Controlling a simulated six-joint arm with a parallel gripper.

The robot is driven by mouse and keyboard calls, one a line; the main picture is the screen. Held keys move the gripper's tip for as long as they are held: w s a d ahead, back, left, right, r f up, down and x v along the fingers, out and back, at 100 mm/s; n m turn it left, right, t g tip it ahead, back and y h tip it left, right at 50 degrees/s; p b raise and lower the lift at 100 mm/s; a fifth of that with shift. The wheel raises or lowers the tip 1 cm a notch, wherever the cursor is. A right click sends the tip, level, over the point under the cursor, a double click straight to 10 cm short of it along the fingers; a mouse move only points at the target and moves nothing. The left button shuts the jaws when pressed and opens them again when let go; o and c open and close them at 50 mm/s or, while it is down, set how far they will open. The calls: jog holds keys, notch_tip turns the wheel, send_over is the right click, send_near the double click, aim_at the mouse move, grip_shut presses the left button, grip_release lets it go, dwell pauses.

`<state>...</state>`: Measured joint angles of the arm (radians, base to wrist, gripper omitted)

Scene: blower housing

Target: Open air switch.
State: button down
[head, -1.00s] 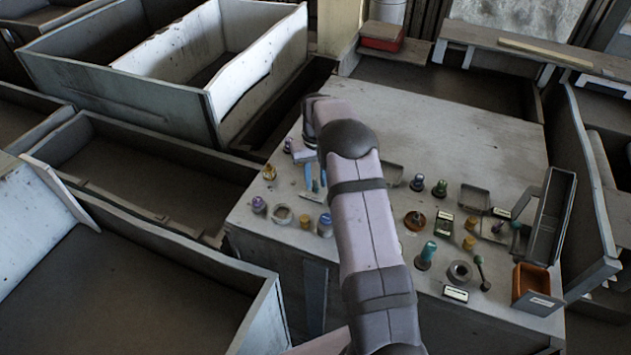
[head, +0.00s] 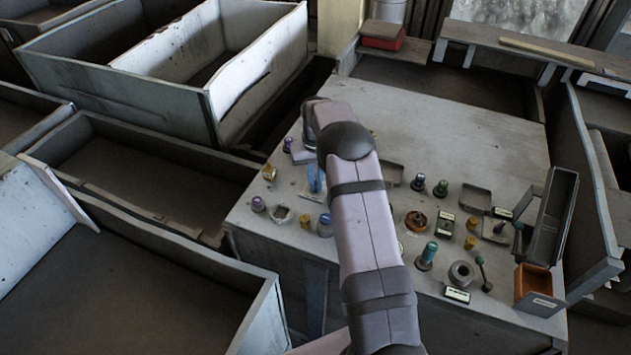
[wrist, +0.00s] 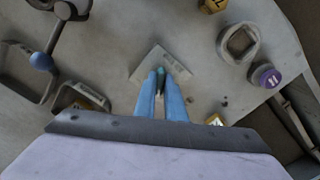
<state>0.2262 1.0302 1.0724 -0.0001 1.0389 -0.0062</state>
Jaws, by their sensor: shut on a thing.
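My gripper (head: 315,180) is at the left part of the grey panel in the head view, pointing down. In the wrist view its two blue fingers (wrist: 161,96) are close together on a small dark green toggle lever (wrist: 160,75). The lever rises from a pale, square switch plate (wrist: 147,66) that lies turned at an angle on the panel; the plate also shows in the head view (head: 310,197). The fingers hide most of the lever. The print on the plate is too small to read.
Beside the plate stand a grey ring (wrist: 238,42), a purple knob (wrist: 264,75) and a yellow knob (wrist: 212,5). A blue-tipped lever (wrist: 41,62) is at left in the wrist view. An orange bin (head: 538,290) sits at the panel's right; the panel's back is clear.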

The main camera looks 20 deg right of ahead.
jog(key=m, duration=0.4)
jog(key=shift+r+m, duration=0.1)
jog(key=shift+m, duration=2.4)
jog(key=m, duration=0.4)
jog(key=c, duration=1.9)
grip_release()
